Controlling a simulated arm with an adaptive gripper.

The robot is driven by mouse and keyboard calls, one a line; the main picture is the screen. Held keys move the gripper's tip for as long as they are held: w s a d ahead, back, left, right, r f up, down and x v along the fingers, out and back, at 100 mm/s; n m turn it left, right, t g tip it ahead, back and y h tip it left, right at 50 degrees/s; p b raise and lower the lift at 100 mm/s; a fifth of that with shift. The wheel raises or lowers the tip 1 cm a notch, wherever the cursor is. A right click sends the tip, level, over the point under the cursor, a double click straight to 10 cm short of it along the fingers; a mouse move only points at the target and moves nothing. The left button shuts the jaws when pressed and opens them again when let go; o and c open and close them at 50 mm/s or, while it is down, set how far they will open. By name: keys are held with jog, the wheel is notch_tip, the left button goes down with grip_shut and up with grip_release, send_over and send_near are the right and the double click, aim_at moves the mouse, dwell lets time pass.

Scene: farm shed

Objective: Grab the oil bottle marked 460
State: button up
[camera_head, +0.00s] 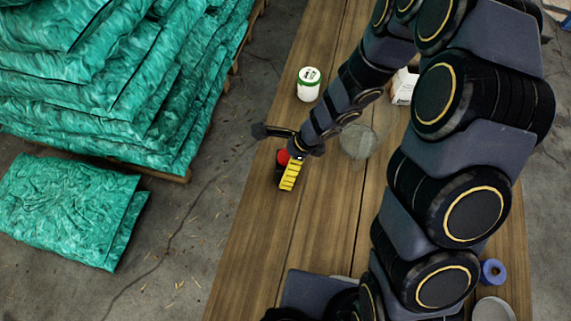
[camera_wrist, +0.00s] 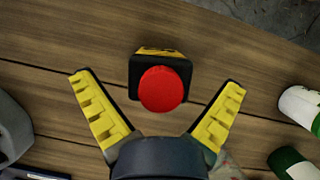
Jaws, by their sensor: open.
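A dark bottle with a round red cap (camera_wrist: 162,89) and a strip of yellow label stands on the wooden table, seen from above in the wrist view. No number can be read on it, so I cannot tell if it is marked 460.
A white jar with green bands (camera_head: 309,84) stands farther back on the table (camera_head: 244,262). A clear glass container (camera_head: 358,142) and a white box (camera_head: 404,88) are to the right. A blue ring (camera_head: 493,272) lies at front right. Green sacks (camera_head: 75,208) lie on the floor left.

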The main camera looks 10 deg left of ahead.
jog(key=shift+f, duration=0.1)
jog(key=c, duration=1.2)
